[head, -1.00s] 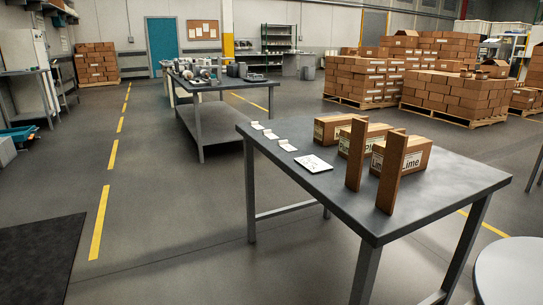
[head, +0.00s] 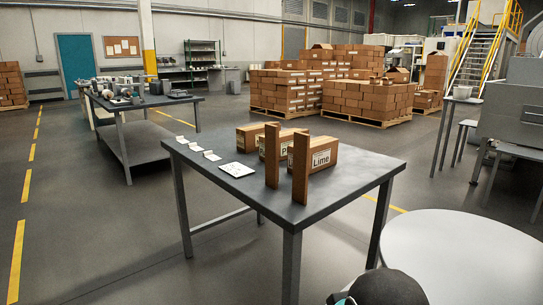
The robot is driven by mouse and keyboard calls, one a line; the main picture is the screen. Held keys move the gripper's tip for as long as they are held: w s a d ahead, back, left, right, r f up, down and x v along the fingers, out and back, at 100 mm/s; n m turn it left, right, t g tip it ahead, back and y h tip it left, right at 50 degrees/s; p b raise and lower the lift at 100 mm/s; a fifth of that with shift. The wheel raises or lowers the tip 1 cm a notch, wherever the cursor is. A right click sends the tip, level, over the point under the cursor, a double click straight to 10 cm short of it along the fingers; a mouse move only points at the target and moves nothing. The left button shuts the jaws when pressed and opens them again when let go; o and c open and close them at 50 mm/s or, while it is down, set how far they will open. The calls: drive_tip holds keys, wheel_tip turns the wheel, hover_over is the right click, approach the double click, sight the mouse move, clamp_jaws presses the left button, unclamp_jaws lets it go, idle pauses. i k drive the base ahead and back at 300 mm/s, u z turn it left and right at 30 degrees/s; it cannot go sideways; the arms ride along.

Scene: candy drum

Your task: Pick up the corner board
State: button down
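Two tall narrow brown corner boards stand upright near the right part of a dark grey table. One corner board (head: 272,156) is on the left, and the other corner board (head: 300,168) is nearer to me. Both stand close in front of a row of cartons, and the nearer one hides the left end of the carton labelled Lime (head: 323,158). I cannot tell whether the boards touch the cartons. My gripper is not in view. A dark rounded part of my arm seems to show at the bottom edge.
The dark table (head: 330,195) also bears a white sheet (head: 236,169) and several small cards. A pale round surface (head: 460,255) fills the lower right. Stacked cartons on pallets (head: 290,95) and another workbench (head: 140,140) stand farther back. Floor left of the table is clear.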

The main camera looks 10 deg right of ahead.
sight(272, 130)
drive_tip(key=u, duration=1.45)
drive_tip(key=i, duration=0.35)
drive_tip(key=z, duration=0.55)
